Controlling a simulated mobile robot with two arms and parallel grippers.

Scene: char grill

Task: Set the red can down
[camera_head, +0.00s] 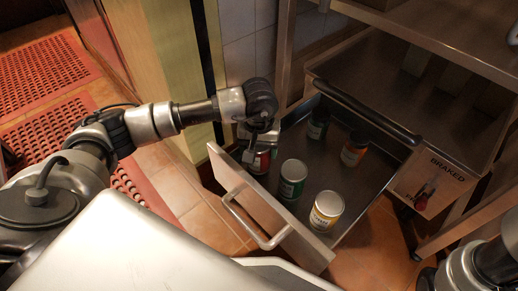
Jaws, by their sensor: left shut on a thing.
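The red can (261,160) is at the left end of the open drawer (348,233), just inside its front panel. My left gripper (257,145) comes down over the can from above and is shut on it. The gripper and the drawer front hide part of the can. Whether the can touches the drawer floor I cannot tell. My right arm shows only in part at the lower right, and its gripper is out of view.
A green can (292,178) and a white-and-yellow can (326,210) stand right of the red can. An orange can (354,149) and a dark can (318,124) stand further back. The drawer's handle (254,222) sticks out in front.

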